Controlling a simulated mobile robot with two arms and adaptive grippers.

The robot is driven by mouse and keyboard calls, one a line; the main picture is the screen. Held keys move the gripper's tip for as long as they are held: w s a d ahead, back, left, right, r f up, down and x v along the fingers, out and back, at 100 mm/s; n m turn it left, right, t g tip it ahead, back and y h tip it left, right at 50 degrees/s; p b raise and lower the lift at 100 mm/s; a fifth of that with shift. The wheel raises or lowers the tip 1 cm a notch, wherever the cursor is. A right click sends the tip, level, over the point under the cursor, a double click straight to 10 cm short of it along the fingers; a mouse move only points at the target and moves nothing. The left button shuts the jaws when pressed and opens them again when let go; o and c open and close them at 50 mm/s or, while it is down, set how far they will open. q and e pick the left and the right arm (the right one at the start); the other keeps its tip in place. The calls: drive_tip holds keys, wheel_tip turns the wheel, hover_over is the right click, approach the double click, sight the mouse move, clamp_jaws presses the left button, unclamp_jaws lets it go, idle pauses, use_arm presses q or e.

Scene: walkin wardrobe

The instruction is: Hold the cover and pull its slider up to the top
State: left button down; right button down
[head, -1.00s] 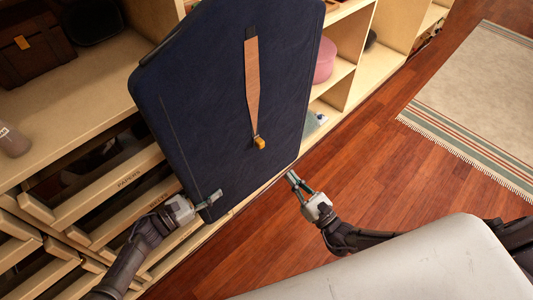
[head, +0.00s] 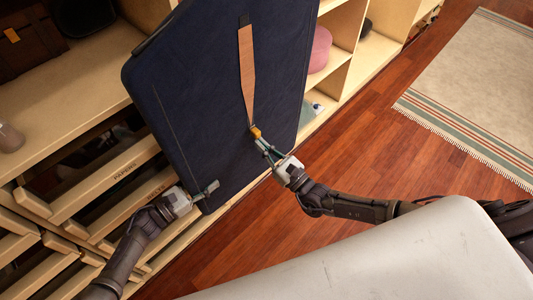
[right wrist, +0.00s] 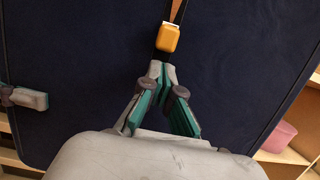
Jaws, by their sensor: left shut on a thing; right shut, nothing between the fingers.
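The dark blue cover (head: 205,85) hangs in front of the shelves, somewhat tilted. A tan strip (head: 246,70) runs down its front to the yellow-orange slider (head: 255,132), which sits at the strip's lower end. My left gripper (head: 207,190) is shut on the cover's lower left edge. My right gripper (head: 260,146) is shut and empty, its fingertips just below the slider. In the right wrist view the slider (right wrist: 168,37) shows just beyond the closed fingertips (right wrist: 161,68), apart from them in the picture; whether they touch I cannot tell.
Wooden shelves and drawers (head: 110,175) stand behind and left of the cover. A pink round box (head: 319,48) sits on a shelf to the right. The wooden floor (head: 390,150) is clear up to the rug (head: 480,85).

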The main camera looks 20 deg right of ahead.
drive_tip(key=shift+r, duration=0.4)
wheel_tip(320, 180, up, 28)
drive_tip(key=shift+f, duration=0.25)
drive_tip(key=shift+r, duration=0.65)
drive_tip(key=shift+d+r, duration=0.1)
drive_tip(key=shift+r, duration=0.1)
